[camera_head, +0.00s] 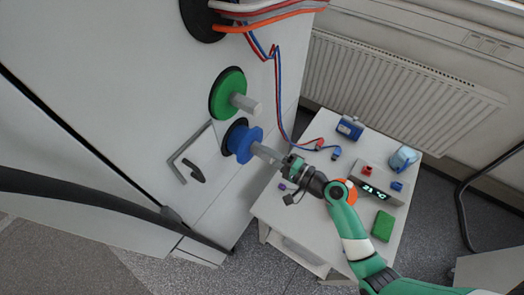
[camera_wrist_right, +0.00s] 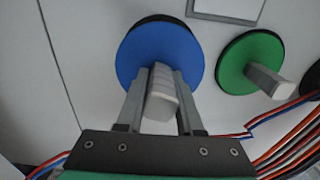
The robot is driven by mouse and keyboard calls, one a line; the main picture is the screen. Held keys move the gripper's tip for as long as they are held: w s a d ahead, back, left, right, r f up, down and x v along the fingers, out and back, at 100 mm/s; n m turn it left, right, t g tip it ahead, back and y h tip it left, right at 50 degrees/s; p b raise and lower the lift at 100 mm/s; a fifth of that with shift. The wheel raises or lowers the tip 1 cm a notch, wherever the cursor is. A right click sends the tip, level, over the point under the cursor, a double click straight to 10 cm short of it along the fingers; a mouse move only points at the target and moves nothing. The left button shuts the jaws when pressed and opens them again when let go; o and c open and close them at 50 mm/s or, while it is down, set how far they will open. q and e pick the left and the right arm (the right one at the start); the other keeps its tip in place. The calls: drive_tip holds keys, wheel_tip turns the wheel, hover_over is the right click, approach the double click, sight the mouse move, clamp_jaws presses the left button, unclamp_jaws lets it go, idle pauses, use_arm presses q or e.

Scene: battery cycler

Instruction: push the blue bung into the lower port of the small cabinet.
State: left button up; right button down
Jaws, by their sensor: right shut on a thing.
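The blue bung (camera_head: 244,144) is at the lower port (camera_head: 229,131) of the white cabinet (camera_head: 125,75), its disc in front of the port's dark ring. My right gripper (camera_head: 274,157) is shut on the bung's pale grey handle, reaching in from the right. In the right wrist view the blue bung (camera_wrist_right: 157,52) covers most of the dark ring, which shows along its upper edge. The fingers of the right gripper (camera_wrist_right: 160,98) stand on both sides of the handle. I cannot tell how deep the bung sits. My left gripper is not in view.
A green bung (camera_head: 228,92) with a grey handle sits in the port above. A bent grey handle (camera_head: 188,155) is fixed left of the lower port. Red and blue cables (camera_head: 279,85) hang at the cabinet's right edge. A white table (camera_head: 316,228) with small devices stands right.

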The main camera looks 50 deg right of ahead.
sight(249, 144)
drive_tip(key=shift+w+a+b, duration=0.2)
drive_tip(key=shift+w+b, duration=0.1)
drive_tip(key=shift+w, duration=0.9)
drive_tip(key=shift+w+a+b, duration=0.2)
drive_tip(key=shift+w+b, duration=0.1)
drive_tip(key=shift+w, duration=0.9)
idle(1.8)
unclamp_jaws()
idle(0.3)
drive_tip(key=shift+s, duration=0.1)
drive_tip(key=s+d, duration=0.2)
drive_tip(key=s, duration=0.8)
drive_tip(key=shift+s+p, duration=0.35)
idle(0.7)
idle(0.5)
